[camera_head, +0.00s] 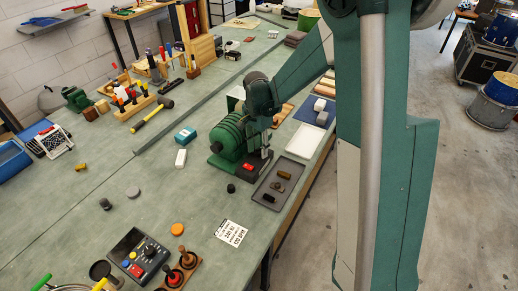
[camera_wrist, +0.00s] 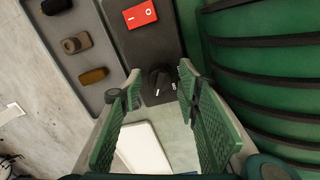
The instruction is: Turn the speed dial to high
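The speed dial is a small black knob (camera_wrist: 158,79) on the dark base plate of a green ribbed machine (camera_head: 231,140). A small white mark shows by the knob, but I cannot read its setting. My gripper (camera_wrist: 154,88) is open in the wrist view, with one green padded finger on each side of the knob. I see gaps between the fingers and the knob; it appears ungripped. The machine's ribbed green body (camera_wrist: 265,80) is close beside the right finger. In the head view my arm and gripper hide the dial.
A red rocker switch (camera_wrist: 140,14) sits on the same plate, beyond the dial. A grey tray (camera_head: 270,205) with several small dark and brown parts lies beside the machine. A white card (camera_head: 232,233) and a control box (camera_head: 138,254) are nearer on the bench.

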